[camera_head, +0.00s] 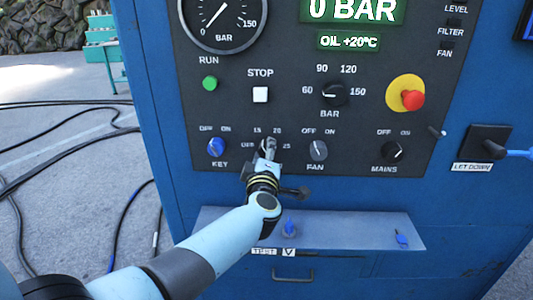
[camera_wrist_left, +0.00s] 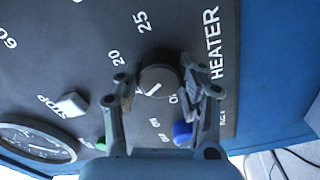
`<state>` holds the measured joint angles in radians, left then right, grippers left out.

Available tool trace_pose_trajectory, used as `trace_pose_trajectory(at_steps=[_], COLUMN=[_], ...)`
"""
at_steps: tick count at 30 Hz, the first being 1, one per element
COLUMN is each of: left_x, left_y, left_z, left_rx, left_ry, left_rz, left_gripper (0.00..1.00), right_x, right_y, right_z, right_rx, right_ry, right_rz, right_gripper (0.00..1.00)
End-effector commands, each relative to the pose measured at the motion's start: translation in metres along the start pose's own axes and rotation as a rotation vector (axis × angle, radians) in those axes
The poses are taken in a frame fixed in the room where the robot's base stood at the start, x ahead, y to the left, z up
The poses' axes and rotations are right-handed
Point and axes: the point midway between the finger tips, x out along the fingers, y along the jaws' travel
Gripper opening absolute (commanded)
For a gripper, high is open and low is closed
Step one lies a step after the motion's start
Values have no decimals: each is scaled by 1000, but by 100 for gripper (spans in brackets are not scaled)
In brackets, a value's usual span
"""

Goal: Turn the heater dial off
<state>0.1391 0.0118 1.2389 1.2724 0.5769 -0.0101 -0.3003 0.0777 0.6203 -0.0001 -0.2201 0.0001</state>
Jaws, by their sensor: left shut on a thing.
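The heater dial (camera_wrist_left: 158,78) is a dark round knob with a grey face and a white pointer line on the blue machine's control panel. In the left wrist view its line slants to the lower left, roughly between the hidden 15 and the OFF mark. My left gripper (camera_wrist_left: 160,90) has its fingers on either side of the dial and is shut on it. My right gripper is not in view.
Beside the dial are the blue key switch (camera_head: 216,147) and the fan switch (camera_head: 318,150); the mains switch (camera_head: 392,151) is further right. The stop button (camera_head: 260,94) and red emergency button (camera_head: 412,100) sit above. A shelf (camera_head: 350,231) juts out below.

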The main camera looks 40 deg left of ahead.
Motion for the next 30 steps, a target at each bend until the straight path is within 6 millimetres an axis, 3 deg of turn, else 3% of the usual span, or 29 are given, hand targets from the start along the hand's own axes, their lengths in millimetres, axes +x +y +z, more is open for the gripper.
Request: trace_pose_trajectory(at_steps=[10, 11, 16, 25, 30], left_x=[-1, -1, 0, -2, -25], left_y=[-2, -2, -1, -1, -2], left_z=[0, 0, 0, 0, 1], left_rx=[-2, -2, -1, -2, -3], left_ry=[-2, -2, -1, -1, -2], left_rz=[-3, -3, -2, -1, -4], left_gripper=[7, 40, 62, 62, 62], right_x=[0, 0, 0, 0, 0], right_y=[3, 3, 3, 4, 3], right_z=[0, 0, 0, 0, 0], right_rx=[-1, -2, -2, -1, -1], right_ry=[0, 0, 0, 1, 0], right_rz=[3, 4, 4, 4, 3], right_gripper=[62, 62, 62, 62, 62])
